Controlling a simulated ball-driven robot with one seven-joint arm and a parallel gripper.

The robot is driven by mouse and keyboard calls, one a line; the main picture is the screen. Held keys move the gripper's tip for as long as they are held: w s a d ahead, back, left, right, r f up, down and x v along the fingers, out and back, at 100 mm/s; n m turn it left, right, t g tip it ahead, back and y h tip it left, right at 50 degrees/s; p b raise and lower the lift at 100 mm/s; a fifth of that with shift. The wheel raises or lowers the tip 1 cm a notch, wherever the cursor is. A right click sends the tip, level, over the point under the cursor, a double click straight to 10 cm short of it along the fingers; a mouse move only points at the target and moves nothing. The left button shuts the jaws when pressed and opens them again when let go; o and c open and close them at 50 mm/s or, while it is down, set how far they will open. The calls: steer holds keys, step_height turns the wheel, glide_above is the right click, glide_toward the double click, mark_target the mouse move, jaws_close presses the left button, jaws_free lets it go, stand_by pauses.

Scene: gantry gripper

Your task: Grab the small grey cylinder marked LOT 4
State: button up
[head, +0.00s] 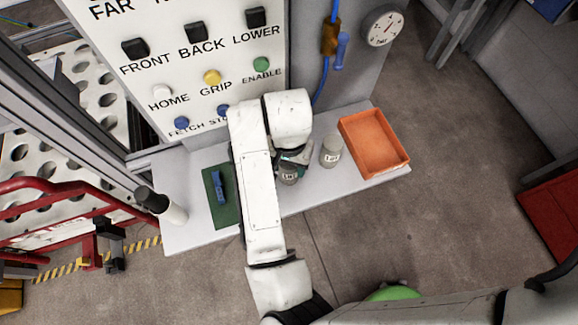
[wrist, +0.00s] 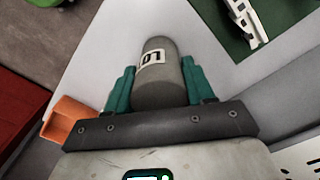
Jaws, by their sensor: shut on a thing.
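A small grey cylinder (wrist: 168,95) with a white label stands between the teal fingers of my gripper (wrist: 160,86) in the wrist view. The label shows upside down and only "LO" can be read; the rest is cut off from sight. The fingers press on both its sides. In the head view my gripper (head: 294,160) is partly covered by my arm, and the held cylinder (head: 289,178) shows just below it over the pale shelf (head: 315,195). I cannot tell whether its base touches the shelf. A second grey labelled cylinder (head: 331,151) stands to the right, apart from my gripper.
An empty orange tray (head: 374,143) sits at the shelf's right end. A green mat (head: 228,212) with a blue object (head: 217,187) lies on the left. A dark-topped white tube (head: 172,213) is at the left end. A button panel (head: 215,55) rises behind the shelf.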

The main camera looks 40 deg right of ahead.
steer(key=shift+c, duration=0.6)
steer(key=shift+r, duration=0.15)
